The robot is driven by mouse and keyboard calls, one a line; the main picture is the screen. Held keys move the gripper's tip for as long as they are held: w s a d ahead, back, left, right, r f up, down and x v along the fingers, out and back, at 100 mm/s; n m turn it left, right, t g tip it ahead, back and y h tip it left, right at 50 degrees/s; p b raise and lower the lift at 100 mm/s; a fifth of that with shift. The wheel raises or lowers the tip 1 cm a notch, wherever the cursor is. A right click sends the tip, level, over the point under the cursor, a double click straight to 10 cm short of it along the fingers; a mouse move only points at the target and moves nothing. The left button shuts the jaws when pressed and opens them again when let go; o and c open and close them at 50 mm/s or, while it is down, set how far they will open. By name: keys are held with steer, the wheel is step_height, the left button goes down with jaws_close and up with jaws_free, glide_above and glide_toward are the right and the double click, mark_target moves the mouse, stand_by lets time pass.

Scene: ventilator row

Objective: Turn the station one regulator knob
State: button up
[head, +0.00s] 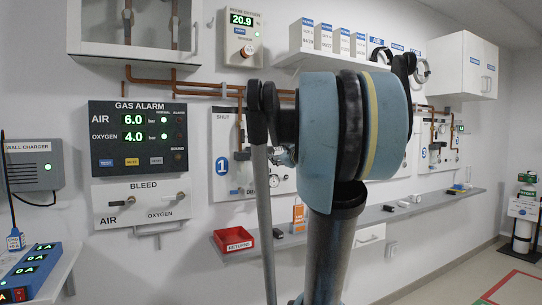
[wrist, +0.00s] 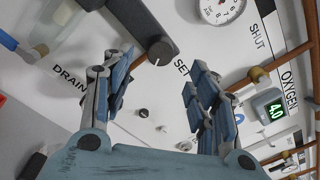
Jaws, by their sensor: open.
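The station one panel (head: 225,150), marked with a blue circled 1, is on the wall in the head view, partly hidden behind my arm. In the wrist view a dark grey knob (wrist: 160,50) with a white mark sits beside the word SET on a white panel. My gripper (wrist: 157,72) is open, with its two blue-grey fingers apart and nothing between them.
Copper pipes run at the right of the wrist view. A shelf (head: 300,236) below the panels holds a red RETURNS tray (head: 234,240) and an orange item (head: 298,217).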

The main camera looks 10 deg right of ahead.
mark_target(271, 151)
steer(key=shift+x, duration=3.7)
steer(key=c, duration=1.1)
